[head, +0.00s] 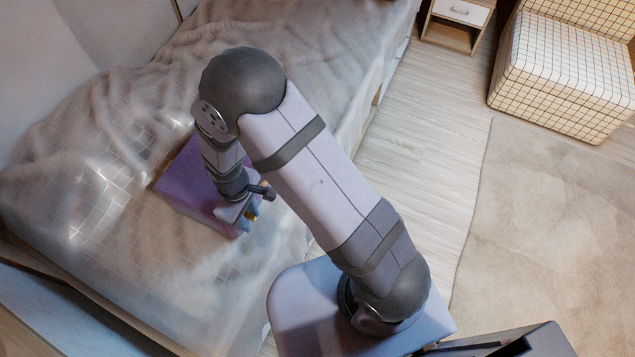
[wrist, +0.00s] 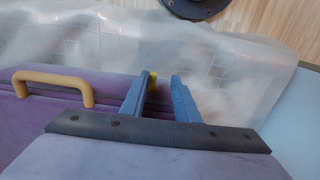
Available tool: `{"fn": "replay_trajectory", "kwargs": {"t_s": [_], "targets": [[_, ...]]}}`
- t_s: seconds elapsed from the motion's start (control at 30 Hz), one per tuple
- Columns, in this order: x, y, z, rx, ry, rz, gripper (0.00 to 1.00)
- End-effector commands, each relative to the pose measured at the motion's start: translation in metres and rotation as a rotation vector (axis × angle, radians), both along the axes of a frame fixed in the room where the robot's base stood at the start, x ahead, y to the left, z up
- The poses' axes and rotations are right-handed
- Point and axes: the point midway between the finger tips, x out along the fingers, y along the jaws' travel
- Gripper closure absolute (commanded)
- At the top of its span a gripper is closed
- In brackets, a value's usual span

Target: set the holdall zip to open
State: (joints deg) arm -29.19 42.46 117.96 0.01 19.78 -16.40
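The holdall (head: 185,180) is a purple box-like bag lying on the bed, partly hidden by my arm in the head view. In the wrist view its purple top (wrist: 60,107) carries a tan handle (wrist: 55,82) at the left. My gripper (wrist: 163,80) is over the bag's edge, its two blue fingers apart with a gap between them. A small yellow piece (wrist: 152,80) shows beside the inner face of the left finger; I cannot tell whether it is the zip pull or whether they touch. The zip's state cannot be made out.
The bed (head: 335,45) has a rumpled pale cover (wrist: 235,65). A checked armchair (head: 565,75) and a small bedside cabinet (head: 455,25) stand at the upper right. A beige rug (head: 555,230) lies on the wooden floor, which is clear.

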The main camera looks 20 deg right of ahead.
Motion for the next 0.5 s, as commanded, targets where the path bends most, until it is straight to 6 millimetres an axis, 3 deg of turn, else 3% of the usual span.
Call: {"fn": "replay_trajectory", "kwargs": {"t_s": [0.03, 0.37, 0.5], "targets": [[0.004, 0.000, 0.013, 0.004, -0.008, -0.002, 0.72], [0.004, 0.000, 0.072, 0.004, -0.007, -0.003, 0.72], [-0.014, -0.010, 0.069, -0.031, 0.048, -0.114, 0.72]]}}
